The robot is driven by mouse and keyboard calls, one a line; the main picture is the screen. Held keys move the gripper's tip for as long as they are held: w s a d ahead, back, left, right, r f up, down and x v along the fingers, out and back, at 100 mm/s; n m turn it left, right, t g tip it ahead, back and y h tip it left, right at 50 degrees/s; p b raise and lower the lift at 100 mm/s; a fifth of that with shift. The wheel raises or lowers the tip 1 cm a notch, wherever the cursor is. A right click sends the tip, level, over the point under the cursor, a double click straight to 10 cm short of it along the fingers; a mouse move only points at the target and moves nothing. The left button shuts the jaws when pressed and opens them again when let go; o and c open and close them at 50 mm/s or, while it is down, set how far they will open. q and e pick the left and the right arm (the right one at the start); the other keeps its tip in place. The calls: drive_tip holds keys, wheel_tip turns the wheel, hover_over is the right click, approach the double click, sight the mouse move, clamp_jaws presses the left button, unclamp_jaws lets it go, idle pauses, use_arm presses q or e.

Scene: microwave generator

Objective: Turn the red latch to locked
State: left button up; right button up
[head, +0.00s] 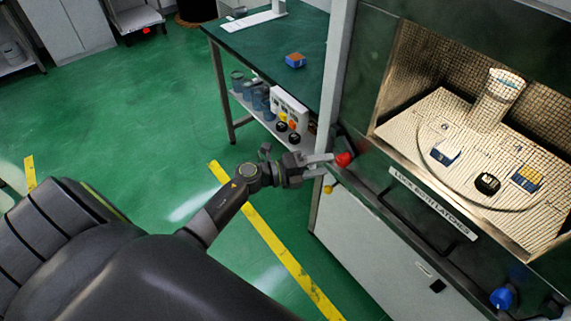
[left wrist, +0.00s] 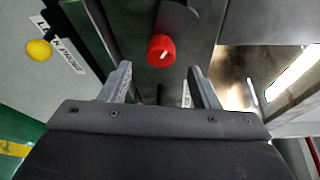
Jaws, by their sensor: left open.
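The red latch (head: 343,159) is a round red knob at the left front corner of the microwave generator (head: 392,150). In the left wrist view the red latch (left wrist: 160,50) has a short white mark on its face and lies just past the fingertips, between their lines. My left gripper (head: 328,160) is open, with its fingers pointing at the red latch. In the left wrist view the left gripper (left wrist: 160,74) has its fingers spread and nothing between them. I cannot tell whether a finger touches the latch. My right gripper is not in view.
A blue latch (head: 502,298) is at the front right. A label (head: 433,203) reads "LOCK BOTH LATCHES". A yellow knob (head: 328,189) sits below the red latch. A green table (head: 262,50) with a shelf below stands to the left. The lit chamber holds several items.

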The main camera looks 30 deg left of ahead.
use_arm(q)
drive_tip(key=b+v, duration=0.2)
drive_tip(key=v, duration=0.9)
drive_tip(key=shift+s, duration=0.2)
drive_tip(key=shift+a, duration=0.1)
